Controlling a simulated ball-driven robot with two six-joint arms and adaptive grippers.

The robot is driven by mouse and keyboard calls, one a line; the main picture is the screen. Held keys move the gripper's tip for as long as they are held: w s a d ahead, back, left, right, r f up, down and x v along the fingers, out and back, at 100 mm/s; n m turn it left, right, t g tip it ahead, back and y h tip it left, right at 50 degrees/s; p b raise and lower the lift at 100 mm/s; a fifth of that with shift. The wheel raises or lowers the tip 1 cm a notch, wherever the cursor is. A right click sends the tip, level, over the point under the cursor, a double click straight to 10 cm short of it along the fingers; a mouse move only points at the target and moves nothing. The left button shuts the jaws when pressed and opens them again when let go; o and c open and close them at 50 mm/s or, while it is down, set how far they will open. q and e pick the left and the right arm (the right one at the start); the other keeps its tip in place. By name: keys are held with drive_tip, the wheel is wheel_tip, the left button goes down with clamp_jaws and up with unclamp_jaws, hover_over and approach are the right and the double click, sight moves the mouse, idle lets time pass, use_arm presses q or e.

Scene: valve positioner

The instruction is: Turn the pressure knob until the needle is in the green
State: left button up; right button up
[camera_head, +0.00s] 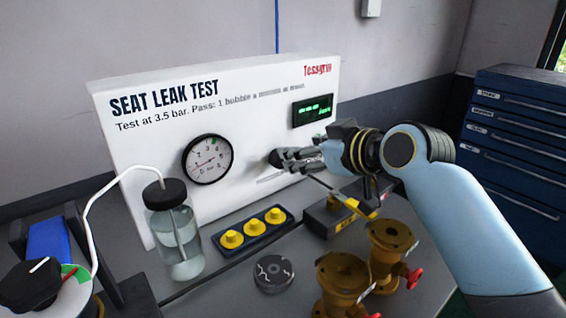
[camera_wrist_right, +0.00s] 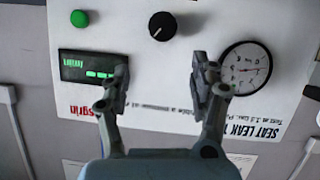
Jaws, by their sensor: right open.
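The black knob (camera_wrist_right: 163,26) with a white pointer line is on the white test panel (camera_wrist_right: 110,20). In the head view the knob is largely hidden by my right gripper (camera_head: 288,158). The round pressure gauge (camera_head: 207,159) is left of the gripper, with a small green band near its upper right; it also shows in the wrist view (camera_wrist_right: 245,68). Its needle is too small to read surely, but seems to lie outside the green. My right gripper (camera_wrist_right: 160,75) is open and empty, its fingers spread either side of the knob's line but apart from it. My left gripper is not in view.
A green-lit display (camera_head: 313,110) is on the panel. A water bottle (camera_head: 173,235) with a white tube, a tray of yellow parts (camera_head: 250,241), a dark disc (camera_head: 273,273) and brass valves (camera_head: 343,278) stand on the bench. Another black knob (camera_head: 30,285) is at lower left.

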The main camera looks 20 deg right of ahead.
sight(279, 159)
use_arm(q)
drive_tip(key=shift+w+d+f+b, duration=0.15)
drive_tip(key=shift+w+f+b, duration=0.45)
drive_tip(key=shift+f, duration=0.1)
use_arm(e)
drive_tip(key=w+a+f, duration=0.2)
drive_tip(key=w+f, duration=0.4)
drive_tip(key=shift+w, duration=0.4)
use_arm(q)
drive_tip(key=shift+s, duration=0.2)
use_arm(e)
drive_tip(key=shift+a+r, duration=0.1)
drive_tip(key=shift+c, duration=0.4)
drive_tip(key=c, duration=1.1)
drive_tip(key=shift+o, duration=0.2)
